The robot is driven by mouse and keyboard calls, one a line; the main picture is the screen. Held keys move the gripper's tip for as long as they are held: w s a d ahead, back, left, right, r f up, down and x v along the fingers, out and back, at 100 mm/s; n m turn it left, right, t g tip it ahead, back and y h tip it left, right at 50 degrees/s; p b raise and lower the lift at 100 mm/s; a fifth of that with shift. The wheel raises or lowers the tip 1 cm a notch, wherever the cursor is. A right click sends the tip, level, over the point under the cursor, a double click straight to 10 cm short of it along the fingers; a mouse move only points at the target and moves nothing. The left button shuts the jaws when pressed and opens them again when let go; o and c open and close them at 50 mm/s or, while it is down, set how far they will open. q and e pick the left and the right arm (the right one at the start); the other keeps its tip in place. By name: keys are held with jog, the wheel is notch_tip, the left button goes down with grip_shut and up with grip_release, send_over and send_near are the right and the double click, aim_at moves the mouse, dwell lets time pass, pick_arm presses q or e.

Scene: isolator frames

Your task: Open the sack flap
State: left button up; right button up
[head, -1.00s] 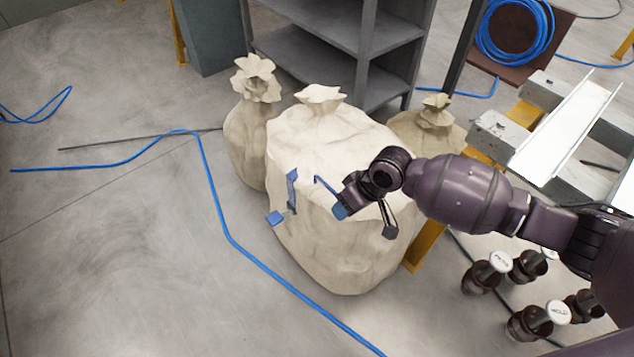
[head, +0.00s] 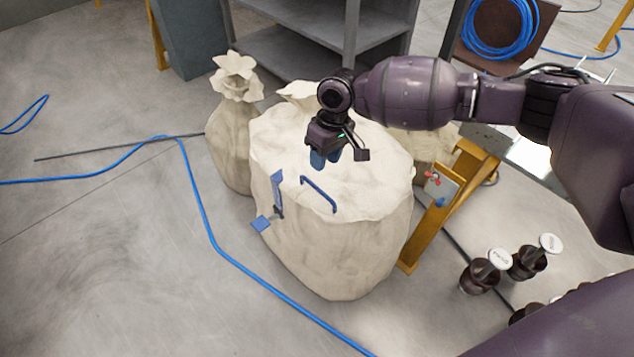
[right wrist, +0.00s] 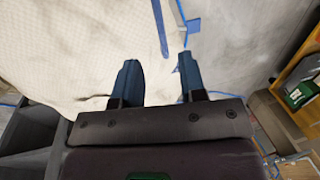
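The large cream sack (head: 335,255) stands on the floor in mid-picture. Its broad top flap (head: 375,190) lies flat across it, with a slim blue handle (head: 318,193) near the front. A blue latch (head: 277,190) sits at the sack's left edge. My right gripper (head: 325,160) hangs over the back of the top, behind the handle and apart from it. In the right wrist view its two blue fingers (right wrist: 158,80) are apart with nothing between them; the handle (right wrist: 161,28) shows beyond. My left gripper is not in view.
A smaller tied sack (head: 235,135) stands close on the left, and a grey shelf (head: 300,60) behind. A yellow stand (head: 435,220) is near the right side. A blue hose (head: 225,240) crosses the floor; the floor at left is mostly clear.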

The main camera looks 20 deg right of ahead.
aim_at(319, 188)
jog(key=f, duration=0.2)
jog(key=a+f+b, duration=0.1)
jog(key=f, duration=0.1)
jog(key=f+b, duration=0.1)
jog(key=f, duration=0.2)
jog(key=shift+s+a+f, duration=0.1)
jog(key=shift+s+a, duration=0.05)
jog(key=shift+s, duration=0.15)
jog(key=shift+a+f, duration=0.1)
jog(key=shift+f, duration=0.3)
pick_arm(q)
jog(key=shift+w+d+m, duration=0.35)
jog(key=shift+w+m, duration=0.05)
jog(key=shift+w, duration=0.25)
pick_arm(e)
grip_shut()
